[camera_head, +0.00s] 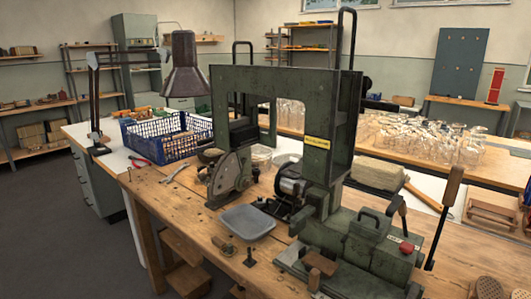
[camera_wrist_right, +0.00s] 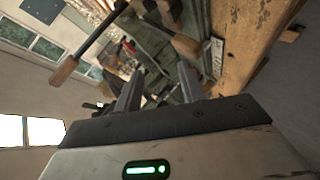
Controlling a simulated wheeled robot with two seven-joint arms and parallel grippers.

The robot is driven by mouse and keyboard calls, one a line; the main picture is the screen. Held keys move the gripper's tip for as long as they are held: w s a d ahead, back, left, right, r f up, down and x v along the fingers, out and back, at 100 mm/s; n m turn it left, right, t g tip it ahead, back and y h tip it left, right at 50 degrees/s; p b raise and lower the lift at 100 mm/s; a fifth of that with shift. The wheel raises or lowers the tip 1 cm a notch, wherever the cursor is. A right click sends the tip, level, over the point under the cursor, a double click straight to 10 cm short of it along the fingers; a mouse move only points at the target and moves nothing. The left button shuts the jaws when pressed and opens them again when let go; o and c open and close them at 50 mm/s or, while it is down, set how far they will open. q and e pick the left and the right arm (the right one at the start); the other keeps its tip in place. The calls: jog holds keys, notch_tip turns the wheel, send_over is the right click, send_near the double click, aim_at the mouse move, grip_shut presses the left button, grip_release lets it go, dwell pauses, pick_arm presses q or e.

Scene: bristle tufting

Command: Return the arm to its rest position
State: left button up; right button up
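My right gripper (camera_wrist_right: 158,85) shows in the right wrist view with its two grey fingers apart and nothing seen held between them. Beyond the fingers is part of the green tufting machine, tilted in that view. The lever's wooden handle (camera_wrist_right: 62,70) is at the left of the fingers, apart from them. In the head view the green machine (camera_head: 290,80) stands on the wooden bench, and its lever with the wooden handle (camera_head: 453,186) rises at the right. Neither gripper can be made out in the head view.
Many glass jars (camera_head: 420,140) stand on a table behind. The floor (camera_head: 50,230) at the left is clear.

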jog(key=s+a+f+m+g+y, duration=0.1)
jog(key=s+a+f+m+g, duration=0.35)
jog(key=s, duration=0.35)
jog(key=s+a+f+m+g+y, duration=0.2)
jog(key=s+a+f+m+g, duration=0.3)
jog(key=s, duration=0.3)
jog(key=w+a+f+n+t+y, duration=0.2)
jog(key=w+a+f+t, duration=0.3)
jog(key=a+f+t, duration=0.1)
jog(key=shift+w+a+f+t, duration=0.25)
jog(key=shift+w+f+t, duration=0.1)
jog(key=shift+f+t, duration=0.1)
